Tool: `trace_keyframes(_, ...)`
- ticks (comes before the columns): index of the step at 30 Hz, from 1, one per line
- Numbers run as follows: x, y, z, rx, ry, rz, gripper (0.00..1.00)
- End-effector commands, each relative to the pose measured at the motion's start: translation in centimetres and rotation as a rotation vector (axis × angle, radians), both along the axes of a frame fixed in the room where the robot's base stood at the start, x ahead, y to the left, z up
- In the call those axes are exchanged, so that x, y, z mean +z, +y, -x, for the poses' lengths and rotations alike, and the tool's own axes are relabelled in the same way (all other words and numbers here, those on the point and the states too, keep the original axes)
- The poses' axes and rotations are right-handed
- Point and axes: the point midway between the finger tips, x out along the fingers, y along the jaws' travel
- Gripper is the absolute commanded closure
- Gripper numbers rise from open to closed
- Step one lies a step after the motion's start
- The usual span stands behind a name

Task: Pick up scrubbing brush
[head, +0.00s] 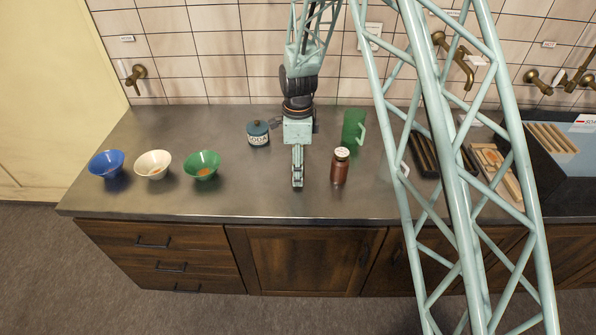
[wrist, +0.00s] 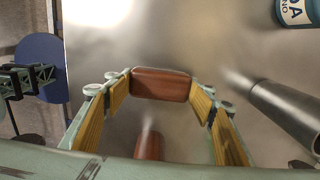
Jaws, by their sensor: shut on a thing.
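In the wrist view, a smooth reddish-brown block, which I take to be the scrubbing brush (wrist: 160,84), sits between the tips of my gripper (wrist: 160,98). The yellow-padded fingers meet its two ends, and the gripper is shut on it. No bristles show. A second reddish-brown shape (wrist: 150,146) shows nearer the palm; I cannot tell whether it is part of the brush. In the head view my gripper (head: 297,178) is over the front middle of the counter, and the brush cannot be made out there. I cannot tell whether it touches the counter.
On the counter (head: 240,203), a brown bottle (head: 340,167) stands close right of my gripper. A soda jar (head: 258,133) and green mug (head: 353,127) stand behind. Blue (head: 106,164), white (head: 153,165) and green (head: 201,165) bowls stand left. Wooden racks (head: 497,170) lie right.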

Motion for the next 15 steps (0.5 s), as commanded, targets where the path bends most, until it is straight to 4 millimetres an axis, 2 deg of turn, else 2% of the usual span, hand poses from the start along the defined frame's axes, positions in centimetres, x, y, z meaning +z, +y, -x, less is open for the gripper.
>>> trace_keyframes(15,2.5,0.0,0.0,0.0,-0.001,0.0,0.6)
